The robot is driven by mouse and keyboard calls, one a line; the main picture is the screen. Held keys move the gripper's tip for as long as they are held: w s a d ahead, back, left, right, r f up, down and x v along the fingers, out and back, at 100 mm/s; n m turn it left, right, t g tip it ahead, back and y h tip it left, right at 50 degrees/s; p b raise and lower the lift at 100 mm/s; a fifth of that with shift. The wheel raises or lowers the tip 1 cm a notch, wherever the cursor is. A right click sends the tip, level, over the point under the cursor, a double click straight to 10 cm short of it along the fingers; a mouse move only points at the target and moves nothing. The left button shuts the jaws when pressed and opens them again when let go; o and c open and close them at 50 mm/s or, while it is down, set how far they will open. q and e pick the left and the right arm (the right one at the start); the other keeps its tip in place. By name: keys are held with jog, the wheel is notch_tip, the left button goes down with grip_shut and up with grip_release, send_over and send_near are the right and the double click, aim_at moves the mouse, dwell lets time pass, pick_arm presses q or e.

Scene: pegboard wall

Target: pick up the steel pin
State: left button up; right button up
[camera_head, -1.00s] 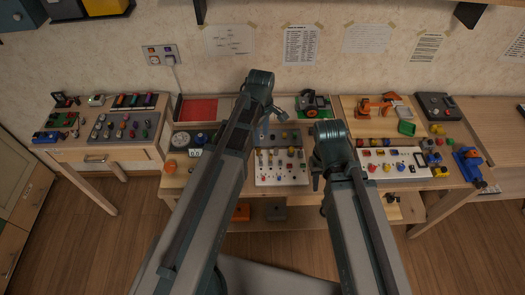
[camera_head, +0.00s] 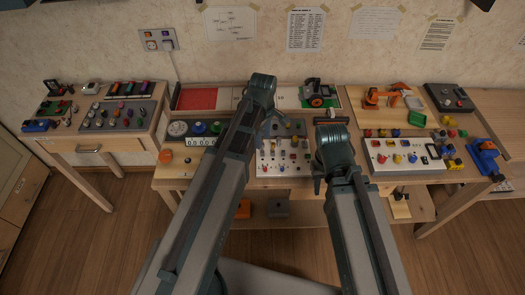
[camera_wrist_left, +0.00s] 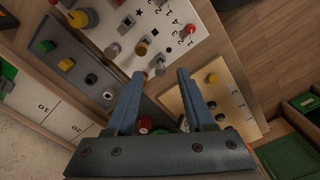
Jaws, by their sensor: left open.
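A white board (camera_head: 283,172) holding several small coloured and metallic pins lies on the table; its pins also show in the left wrist view. There, grey metallic pins stand on the board, one of them (camera_wrist_left: 113,50) beside a brass-coloured pin (camera_wrist_left: 142,48). I cannot tell for sure which is the steel pin. My left gripper (camera_wrist_left: 160,73) is open and empty, its fingertips pointing toward the near edge of the board, with one small pin (camera_wrist_left: 160,66) showing between them. In the head view my left gripper (camera_head: 268,126) is partly hidden by its arm. My right gripper (camera_head: 318,184) is small and unclear.
A grey panel with knobs (camera_wrist_left: 80,70) and a pale wooden block with a yellow knob (camera_wrist_left: 228,98) flank the board. A second white panel (camera_head: 385,168) stands to the right, and a side table (camera_head: 110,135) to the left.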

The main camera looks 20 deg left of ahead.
pick_arm(q)
notch_tip(320, 180, down, 5)
jog(key=b, duration=0.5)
jog(key=shift+a+f, duration=0.1)
jog(key=shift+f, duration=0.05)
grip_shut()
